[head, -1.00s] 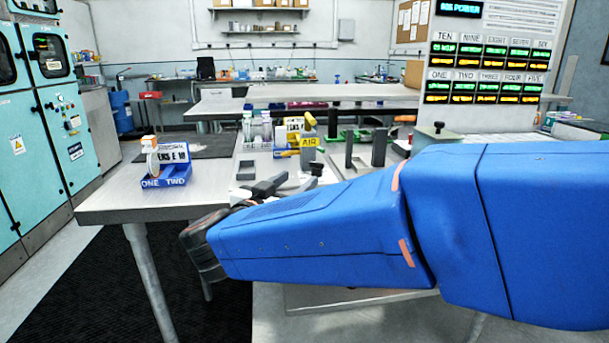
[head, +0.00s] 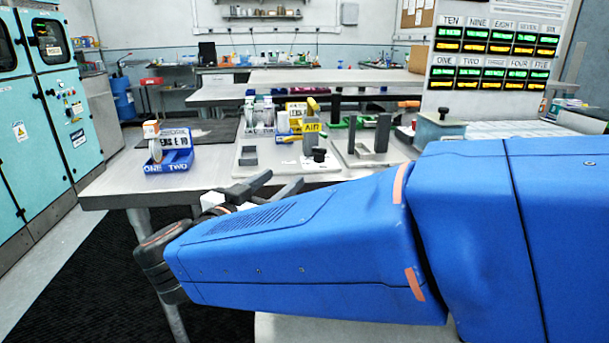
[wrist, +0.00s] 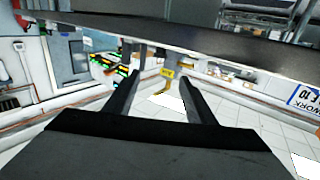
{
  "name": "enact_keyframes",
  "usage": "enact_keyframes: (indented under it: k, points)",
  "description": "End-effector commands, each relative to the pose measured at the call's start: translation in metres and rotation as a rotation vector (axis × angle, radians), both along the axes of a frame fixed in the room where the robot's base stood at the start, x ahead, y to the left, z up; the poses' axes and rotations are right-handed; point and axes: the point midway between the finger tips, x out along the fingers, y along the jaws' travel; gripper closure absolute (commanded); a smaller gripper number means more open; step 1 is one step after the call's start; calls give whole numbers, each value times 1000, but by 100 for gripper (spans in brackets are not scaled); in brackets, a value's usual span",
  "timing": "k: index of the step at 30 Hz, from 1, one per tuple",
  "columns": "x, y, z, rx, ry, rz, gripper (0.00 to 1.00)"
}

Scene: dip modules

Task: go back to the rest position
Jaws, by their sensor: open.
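My gripper (head: 280,186) shows in the head view just past the dark wrist of my blue arm, in front of the workbench's near edge. Its two dark fingers are apart with nothing between them. In the wrist view my gripper (wrist: 159,82) also shows both fingers spread and empty. A yellow tag (wrist: 166,73) appears beyond the fingers there. My arm reaches across the lower right of the head view and hides part of the bench front.
The workbench (head: 110,190) holds a blue bin (head: 168,166) at left, a grey block fixture (head: 370,155) and a yellow AIR tag (head: 312,127). A label panel (head: 490,60) stands behind at right. Teal cabinets (head: 60,100) stand at left. Dark matting covers the floor at lower left.

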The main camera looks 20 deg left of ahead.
Motion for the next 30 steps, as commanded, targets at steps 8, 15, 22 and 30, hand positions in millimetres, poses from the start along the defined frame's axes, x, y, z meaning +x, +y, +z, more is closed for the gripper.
enact_keyframes:
  k: [8,15,22,30]
  points:
    - [14,-6,7,22,-3,21,50]
    - [82,-37,37,120,-17,159,50]
    - [131,-81,61,183,-10,313,50]
    - [155,-144,68,195,50,465,50]
